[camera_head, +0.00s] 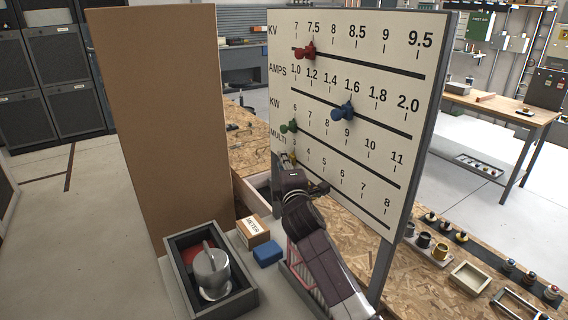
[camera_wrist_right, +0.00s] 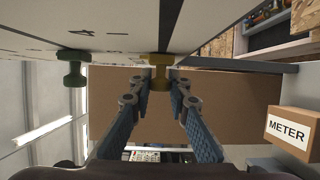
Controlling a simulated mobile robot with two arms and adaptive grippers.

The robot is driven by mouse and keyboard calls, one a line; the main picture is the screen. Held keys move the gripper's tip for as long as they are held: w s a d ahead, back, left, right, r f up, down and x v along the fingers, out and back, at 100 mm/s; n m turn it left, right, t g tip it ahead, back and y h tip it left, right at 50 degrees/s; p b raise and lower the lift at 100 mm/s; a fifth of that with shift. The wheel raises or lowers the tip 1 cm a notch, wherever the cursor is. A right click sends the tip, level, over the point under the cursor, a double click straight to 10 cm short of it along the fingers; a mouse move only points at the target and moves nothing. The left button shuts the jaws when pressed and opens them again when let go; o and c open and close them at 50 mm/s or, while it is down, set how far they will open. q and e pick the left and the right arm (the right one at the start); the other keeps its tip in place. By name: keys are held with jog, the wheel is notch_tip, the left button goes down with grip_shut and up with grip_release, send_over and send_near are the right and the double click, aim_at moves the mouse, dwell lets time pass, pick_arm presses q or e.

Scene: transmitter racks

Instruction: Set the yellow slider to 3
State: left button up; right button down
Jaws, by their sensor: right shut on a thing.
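The white panel (camera_head: 345,110) has several slots with colored sliders and number scales. The yellow slider (camera_wrist_right: 160,66) sits on the lowest scale, marked MULTI, at its left end near the 3. In the head view only a bit of it (camera_head: 291,157) shows past my gripper. My right gripper (camera_head: 292,166) reaches up to it from below. In the right wrist view the two blue-padded fingers (camera_wrist_right: 160,80) stand on either side of the yellow knob, shut on it. The exact slider-to-mark alignment is partly hidden. My left gripper is not in view.
The green slider (camera_head: 289,126) is just above on the KW scale. The red slider (camera_head: 305,50) and blue slider (camera_head: 343,112) are higher. A METER box (camera_head: 253,231), blue block (camera_head: 267,253) and tray with a metal cup (camera_head: 211,274) stand at lower left. A brown board (camera_head: 160,120) stands left.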

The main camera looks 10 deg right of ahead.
jog(key=c, duration=2.2)
grip_release()
jog(key=shift+r, duration=0.15)
jog(key=shift+c, duration=0.2)
jog(key=o, duration=0.4)
jog(key=shift+w+a, duration=0.1)
jog(key=shift+w, duration=0.15)
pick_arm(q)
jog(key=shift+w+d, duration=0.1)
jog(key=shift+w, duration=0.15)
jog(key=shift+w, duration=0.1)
pick_arm(e)
jog(key=shift+s, duration=0.1)
jog(key=s, duration=1.2)
jog(key=shift+a, duration=0.25)
jog(key=shift+f, duration=0.25)
